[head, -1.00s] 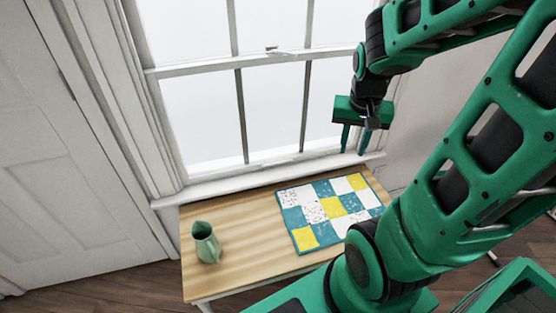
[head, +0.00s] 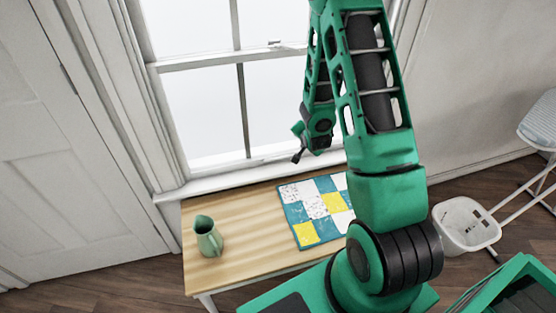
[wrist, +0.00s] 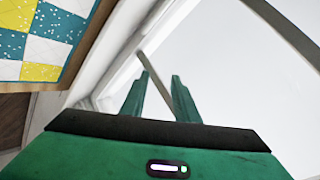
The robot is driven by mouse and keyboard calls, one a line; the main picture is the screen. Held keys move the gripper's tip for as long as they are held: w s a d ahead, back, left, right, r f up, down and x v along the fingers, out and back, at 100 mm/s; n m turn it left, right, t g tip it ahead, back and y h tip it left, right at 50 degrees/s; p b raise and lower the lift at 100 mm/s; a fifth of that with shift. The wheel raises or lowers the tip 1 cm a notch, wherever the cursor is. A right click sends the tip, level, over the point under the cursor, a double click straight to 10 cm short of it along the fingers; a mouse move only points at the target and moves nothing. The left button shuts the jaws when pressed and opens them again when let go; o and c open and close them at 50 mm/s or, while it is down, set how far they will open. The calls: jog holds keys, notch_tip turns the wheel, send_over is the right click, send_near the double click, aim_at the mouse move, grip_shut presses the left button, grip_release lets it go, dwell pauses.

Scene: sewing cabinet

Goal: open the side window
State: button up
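The side window (head: 200,110) is a white sash window behind the table. Its lower sash sits down near the sill (head: 215,183), and the meeting rail (head: 200,61) carries a small latch (head: 281,44). My arm covers the window's right part. My gripper (wrist: 161,78) is at the lower part of the window. Its two fingers stand apart with nothing visible between them except window behind. In the wrist view they point toward the pane and a thin glazing bar (wrist: 150,66); I cannot tell whether they touch.
A white door (head: 60,180) is on the left.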

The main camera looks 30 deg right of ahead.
jog(key=w+a+f+m+t, duration=0.2)
jog(key=a+f+m+t, duration=0.15)
jog(key=f, duration=0.45)
jog(key=m+t, duration=0.3)
send_near(279, 158)
jog(key=shift+g+y, duration=0.25)
jog(key=shift+y, duration=0.15)
jog(key=x, duration=1)
jog(key=shift+w+d+r, duration=0.1)
jog(key=shift+w+d, duration=0.15)
jog(key=shift+c, duration=0.7)
grip_shut()
